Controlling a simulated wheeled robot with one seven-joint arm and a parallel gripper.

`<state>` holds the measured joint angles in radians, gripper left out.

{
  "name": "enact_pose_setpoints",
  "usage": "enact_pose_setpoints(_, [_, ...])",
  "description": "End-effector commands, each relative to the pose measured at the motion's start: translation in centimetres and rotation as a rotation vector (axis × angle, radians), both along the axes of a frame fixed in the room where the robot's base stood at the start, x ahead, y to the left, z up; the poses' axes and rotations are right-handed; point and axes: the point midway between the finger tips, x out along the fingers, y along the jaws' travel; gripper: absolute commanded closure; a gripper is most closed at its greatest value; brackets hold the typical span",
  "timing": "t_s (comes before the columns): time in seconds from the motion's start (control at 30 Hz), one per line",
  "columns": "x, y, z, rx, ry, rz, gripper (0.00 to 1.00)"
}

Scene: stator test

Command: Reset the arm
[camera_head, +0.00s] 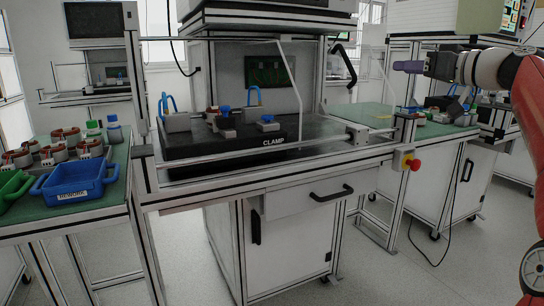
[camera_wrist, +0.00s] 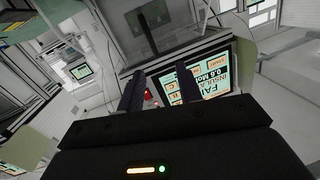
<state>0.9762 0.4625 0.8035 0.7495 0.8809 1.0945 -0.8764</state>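My arm (camera_head: 531,95), red and white, comes in from the right edge in the head view and reaches left at the height of the machine tops. My gripper (camera_head: 408,67) points left, in the air above the right-hand bench. In the wrist view my gripper (camera_wrist: 158,88) shows two dark fingers standing apart, with nothing between them. A lit screen (camera_wrist: 203,77) lies beyond the fingers, with partly hidden text that seems to read "FAIL" and "0.6 M". The view is tilted.
The test station's black plate (camera_head: 270,142), marked CLAMP, carries clamps with blue handles. A red stop button (camera_head: 414,164) is on its right corner. A blue bin (camera_head: 76,183), a green bin (camera_head: 14,187) and several stators (camera_head: 66,136) are on the left bench. The right bench (camera_head: 362,116) holds small parts.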

Motion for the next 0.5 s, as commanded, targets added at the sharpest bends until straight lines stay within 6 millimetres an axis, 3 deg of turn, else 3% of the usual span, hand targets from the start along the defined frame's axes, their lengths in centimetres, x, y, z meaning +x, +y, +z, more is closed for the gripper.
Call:
enact_pose_setpoints(0.27, [0.7,5.3,-2.8,-0.057,0.123,0.010,0.65])
enact_pose_setpoints(0.5, [0.0,12.5,-8.0,-0.156,0.312,-0.007,0.65])
